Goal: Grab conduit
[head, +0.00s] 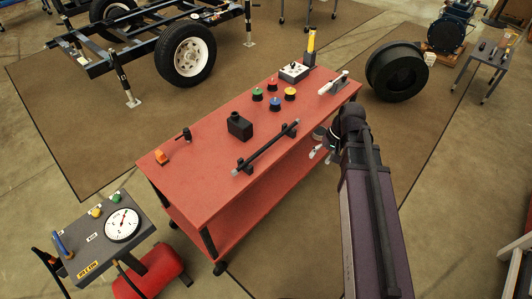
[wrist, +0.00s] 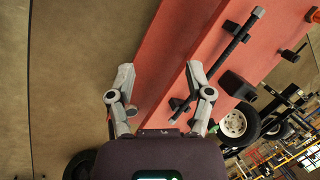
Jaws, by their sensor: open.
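The conduit (head: 270,145) looks like a thin dark rod lying across two black holders near the front edge of the red table (head: 205,170). In the wrist view the conduit (wrist: 227,51) runs slantwise, partly hidden behind my right-hand finger. My gripper (head: 320,148) is beside the table's right front edge, apart from the conduit, to the right of the rod's right end. In the wrist view my gripper (wrist: 161,80) has its two fingers spread wide with nothing held between them.
A black block (head: 239,126) stands just behind the conduit. Several coloured knobs (head: 274,104), a white box (head: 294,72) and a yellow-handled item (head: 311,46) stand farther back. An orange piece (head: 161,157) is at the left end. A gauge panel (head: 122,225) stands front left.

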